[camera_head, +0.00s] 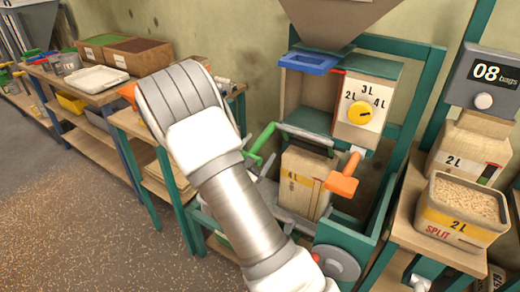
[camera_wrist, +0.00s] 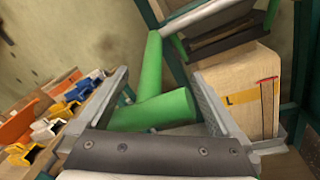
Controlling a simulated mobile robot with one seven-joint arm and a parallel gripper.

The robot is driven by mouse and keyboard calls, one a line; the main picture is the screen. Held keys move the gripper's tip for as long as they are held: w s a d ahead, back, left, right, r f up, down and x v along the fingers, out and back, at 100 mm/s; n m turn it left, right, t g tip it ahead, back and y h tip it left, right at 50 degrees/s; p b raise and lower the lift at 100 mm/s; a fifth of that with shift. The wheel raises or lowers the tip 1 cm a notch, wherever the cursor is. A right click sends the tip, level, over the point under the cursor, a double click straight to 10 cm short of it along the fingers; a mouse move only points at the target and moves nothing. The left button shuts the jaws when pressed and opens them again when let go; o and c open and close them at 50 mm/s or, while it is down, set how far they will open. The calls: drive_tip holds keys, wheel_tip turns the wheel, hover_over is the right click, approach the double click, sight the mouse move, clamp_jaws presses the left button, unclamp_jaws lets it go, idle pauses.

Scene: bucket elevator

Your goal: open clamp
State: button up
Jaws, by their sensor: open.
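The clamp has a dark bar (camera_head: 306,138) across the top of the upright 4 L bag (camera_head: 303,183), with a green handle (camera_head: 262,139) at its left end. In the wrist view the green handle (camera_wrist: 152,70) is large and lies between the fingers of my open gripper (camera_wrist: 160,82). I cannot tell whether either finger touches it. The bag (camera_wrist: 240,92) and the clamp's dark bar (camera_wrist: 228,37) are just right of my gripper. In the head view my arm hides most of my gripper.
An orange handle (camera_head: 343,179) stands right of the bag, below a yellow dial (camera_head: 360,112). A bin of grain (camera_head: 462,205) is further right. Workbenches with trays (camera_head: 96,79) stand at left.

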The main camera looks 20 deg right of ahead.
drive_tip(key=shift+w+d, duration=0.45)
drive_tip(key=shift+d, duration=0.05)
clamp_jaws()
